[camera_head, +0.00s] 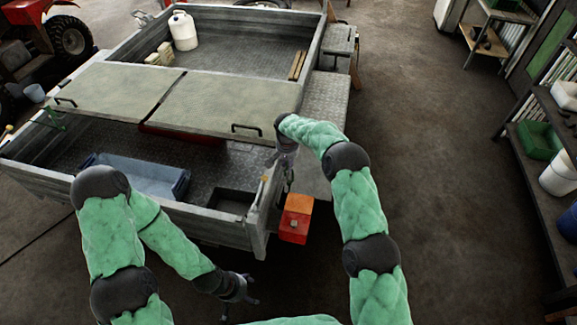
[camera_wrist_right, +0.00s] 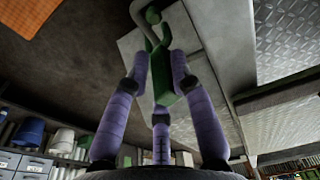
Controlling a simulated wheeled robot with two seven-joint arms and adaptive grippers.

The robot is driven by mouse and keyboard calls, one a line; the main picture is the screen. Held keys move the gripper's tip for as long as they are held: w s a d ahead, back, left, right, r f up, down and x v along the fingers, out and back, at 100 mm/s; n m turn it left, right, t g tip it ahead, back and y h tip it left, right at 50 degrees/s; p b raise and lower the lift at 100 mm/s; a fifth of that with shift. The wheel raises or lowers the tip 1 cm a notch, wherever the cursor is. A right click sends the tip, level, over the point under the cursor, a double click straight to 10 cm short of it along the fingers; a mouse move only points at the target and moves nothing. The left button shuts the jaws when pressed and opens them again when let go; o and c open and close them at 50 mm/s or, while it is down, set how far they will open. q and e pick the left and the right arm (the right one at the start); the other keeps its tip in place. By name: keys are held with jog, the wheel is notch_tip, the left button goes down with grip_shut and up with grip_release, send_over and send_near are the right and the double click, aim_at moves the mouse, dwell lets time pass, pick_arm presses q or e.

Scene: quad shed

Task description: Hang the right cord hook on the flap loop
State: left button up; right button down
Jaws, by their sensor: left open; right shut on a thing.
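My right gripper (camera_head: 283,158) is at the trailer's near right corner, just right of and below the black loop (camera_head: 247,128) on the right flap (camera_head: 225,103). The wrist view shows its fingers (camera_wrist_right: 160,88) shut around a green cord hook (camera_wrist_right: 164,72). A grey curved piece and a small green ball show beyond the hook's upper end. I cannot tell whether the hook touches the loop. In the head view the held hook is hidden by the gripper and arm. My left gripper (camera_head: 238,290) is open and empty, low in front of the trailer.
The left flap has its own loop (camera_head: 64,101), with a green piece (camera_head: 52,121) beside it. A blue bin (camera_head: 135,174) lies in the trailer's near bay. Open floor lies to the right, before shelves.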

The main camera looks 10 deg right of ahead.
jog(key=shift+w+f, duration=0.15)
jog(key=shift+f, duration=0.05)
jog(key=shift+r, duration=0.15)
jog(key=shift+f, duration=0.2)
jog(key=c, duration=1.1)
grip_release()
jog(key=r+p, duration=0.1)
jog(key=r, duration=0.2)
jog(key=r+p, duration=0.1)
jog(key=r, duration=0.3)
jog(key=s+r+p, duration=0.1)
jog(key=r+p, duration=0.1)
jog(key=r, duration=0.1)
jog(key=shift+s+a+r, duration=0.1)
jog(key=shift+a+r, duration=0.25)
jog(key=shift+a, duration=0.05)
